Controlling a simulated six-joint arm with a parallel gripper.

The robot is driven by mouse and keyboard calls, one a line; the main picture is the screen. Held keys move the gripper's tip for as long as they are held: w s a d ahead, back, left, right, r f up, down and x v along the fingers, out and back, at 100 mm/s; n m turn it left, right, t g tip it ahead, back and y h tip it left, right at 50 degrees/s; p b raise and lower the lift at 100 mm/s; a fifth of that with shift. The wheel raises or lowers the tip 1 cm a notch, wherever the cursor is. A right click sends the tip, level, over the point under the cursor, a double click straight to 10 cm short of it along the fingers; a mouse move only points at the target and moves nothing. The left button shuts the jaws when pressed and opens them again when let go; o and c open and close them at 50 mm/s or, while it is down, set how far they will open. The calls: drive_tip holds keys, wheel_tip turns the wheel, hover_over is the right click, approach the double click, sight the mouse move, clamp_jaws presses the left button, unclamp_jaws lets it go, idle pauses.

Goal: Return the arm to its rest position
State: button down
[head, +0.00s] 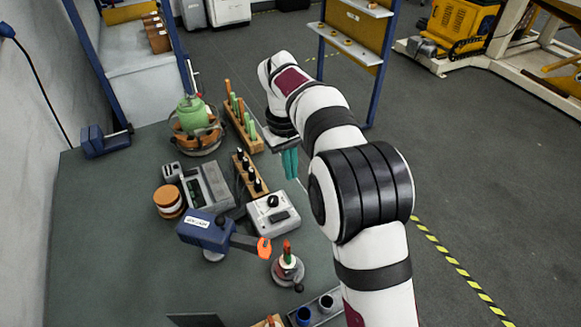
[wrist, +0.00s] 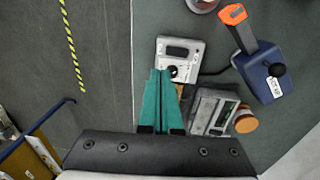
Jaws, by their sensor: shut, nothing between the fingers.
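My gripper (head: 290,163) has teal fingers and hangs over the right edge area of the green-grey bench (head: 100,220), right of the wooden tool racks. In the wrist view the two fingers of my gripper (wrist: 158,75) lie together with nothing between them. My white and black arm reaches up from the bottom right and bends over at the top. In the wrist view the fingertips appear just below a pale control box (wrist: 180,48); the height between them cannot be told.
A rack with green-handled tools (head: 243,125), a smaller rack (head: 250,178), a blue device with an orange tip (head: 205,231), a control box (head: 272,214) and a green-topped round stand (head: 193,120) crowd the bench. Open floor (head: 470,200) lies to the right.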

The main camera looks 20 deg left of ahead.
drive_tip(key=s+d+r+m, duration=0.4)
drive_tip(key=s+d+r, duration=0.2)
drive_tip(key=d, duration=0.5)
drive_tip(key=s+d+f+m+y, duration=0.1)
drive_tip(key=s+d+m, duration=0.4)
drive_tip(key=s, duration=0.7)
drive_tip(key=s+d+f+m+y, duration=0.1)
drive_tip(key=s+d+m, duration=0.4)
drive_tip(key=s, duration=0.7)
drive_tip(key=shift+s+d+f+m+g, duration=0.3)
drive_tip(key=shift+d+f+g, duration=0.15)
drive_tip(key=shift+f, duration=0.35)
